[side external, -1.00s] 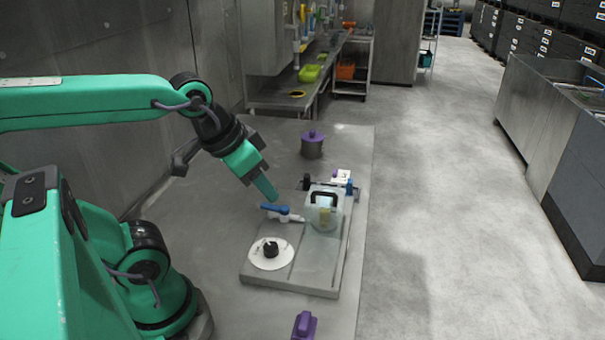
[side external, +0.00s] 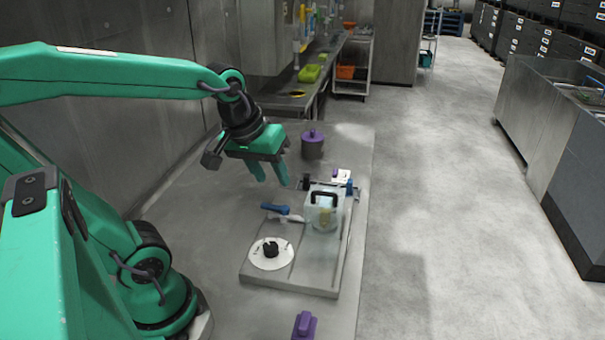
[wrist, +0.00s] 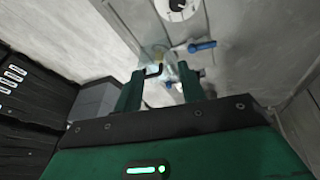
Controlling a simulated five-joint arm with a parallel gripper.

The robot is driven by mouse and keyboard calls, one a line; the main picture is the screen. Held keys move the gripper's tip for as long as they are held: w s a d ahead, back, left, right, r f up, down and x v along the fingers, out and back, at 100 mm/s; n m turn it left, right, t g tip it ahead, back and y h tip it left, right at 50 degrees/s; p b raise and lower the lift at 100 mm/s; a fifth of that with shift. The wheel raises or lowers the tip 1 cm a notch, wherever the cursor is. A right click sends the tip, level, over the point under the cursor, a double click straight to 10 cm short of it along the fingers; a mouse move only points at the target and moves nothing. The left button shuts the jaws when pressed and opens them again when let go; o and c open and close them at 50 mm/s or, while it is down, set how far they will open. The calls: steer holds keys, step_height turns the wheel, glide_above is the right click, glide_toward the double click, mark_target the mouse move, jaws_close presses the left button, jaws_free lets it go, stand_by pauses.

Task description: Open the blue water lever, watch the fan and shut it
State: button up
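The blue water lever (side external: 274,208) sits on a white valve at the left side of a clear box (side external: 324,228) with a black handle. The lever also shows in the wrist view (wrist: 202,46), right of the box. A small yellowish part shows inside the box, but I cannot tell whether it is the fan or whether it turns. My gripper (side external: 271,180) is open and empty, raised above and behind the lever, touching nothing. In the wrist view my two fingers (wrist: 160,88) stand apart.
A white dial with a black knob (side external: 271,253) is on the grey base plate (side external: 290,288). A purple-lidded pot (side external: 312,146) stands behind, and a purple object (side external: 304,326) lies in front. The bench left of the plate is clear.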

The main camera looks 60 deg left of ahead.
steer(key=w+a+f+n+g, duration=0.3)
steer(key=w+a+f+n, duration=0.2)
steer(key=a+n, duration=0.45)
steer(key=n+g, duration=0.1)
steer(key=n, duration=0.9)
glide_above(268, 205)
steer(key=shift+h, duration=0.3)
step_height(268, 205, down, 5)
steer(key=shift+f, duration=0.2)
steer(key=shift+f, duration=3.9)
jaws_close()
